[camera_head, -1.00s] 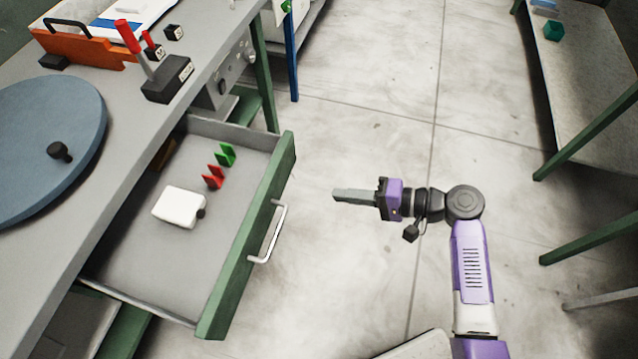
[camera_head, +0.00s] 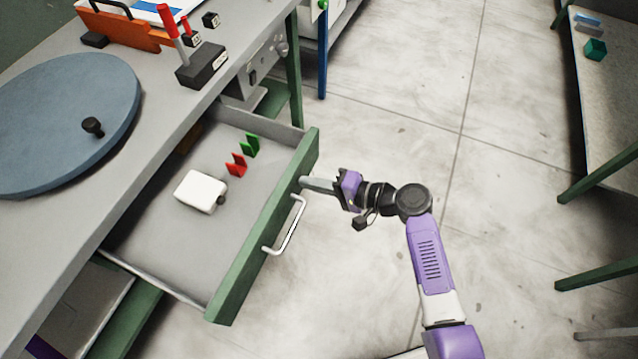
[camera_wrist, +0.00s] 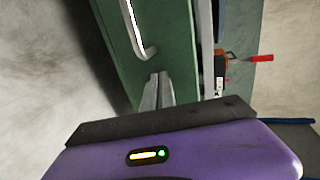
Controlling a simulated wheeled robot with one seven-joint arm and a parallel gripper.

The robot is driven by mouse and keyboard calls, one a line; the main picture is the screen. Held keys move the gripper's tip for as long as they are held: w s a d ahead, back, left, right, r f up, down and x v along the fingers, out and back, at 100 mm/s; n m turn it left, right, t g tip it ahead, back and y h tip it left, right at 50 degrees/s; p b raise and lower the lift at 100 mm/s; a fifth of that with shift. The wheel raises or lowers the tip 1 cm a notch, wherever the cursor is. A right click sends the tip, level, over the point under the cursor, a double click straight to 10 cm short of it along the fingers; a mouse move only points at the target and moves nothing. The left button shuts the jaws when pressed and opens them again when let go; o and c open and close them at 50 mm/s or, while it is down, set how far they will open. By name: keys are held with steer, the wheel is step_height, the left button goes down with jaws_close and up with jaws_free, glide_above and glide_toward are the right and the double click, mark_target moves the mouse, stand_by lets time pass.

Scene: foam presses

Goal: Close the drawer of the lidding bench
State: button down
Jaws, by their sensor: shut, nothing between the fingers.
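The drawer (camera_head: 268,232) of the lidding bench (camera_head: 150,135) is pulled open, with a green front and a silver bar handle (camera_head: 288,228). In it lie a white block (camera_head: 201,191), red clips (camera_head: 236,164) and green clips (camera_head: 250,145). My gripper (camera_head: 303,183) is shut and empty, with its fingertips at the outer face of the drawer front, beyond the far end of the handle. In the wrist view the fingers (camera_wrist: 158,92) point at the green front beside the handle (camera_wrist: 137,30). I cannot tell whether they touch it.
The bench top carries a blue round plate (camera_head: 65,125), a black block with a red-handled lever (camera_head: 203,65) and an orange rack (camera_head: 125,30). Another table (camera_head: 610,110) stands at right. The floor between is clear.

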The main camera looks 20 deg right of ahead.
stand_by(0.3)
steer(key=w+a+b, duration=0.4)
steer(key=w+a, duration=0.2)
steer(key=a, duration=0.1)
steer(key=w+a+b, duration=0.4)
steer(key=w+a, duration=0.2)
steer(key=a, duration=0.2)
steer(key=w+a+b, duration=0.4)
steer(key=w+a, duration=0.2)
steer(key=a, duration=0.2)
steer(key=shift+w+a+f, duration=0.1)
steer(key=shift+a, duration=0.1)
steer(key=shift+w+a+b, duration=0.3)
steer(key=shift+a+b, duration=0.1)
steer(key=shift+b, duration=0.05)
steer(key=shift+a+r, duration=0.1)
steer(key=shift+r, duration=0.15)
steer(key=shift+a+r, duration=0.1)
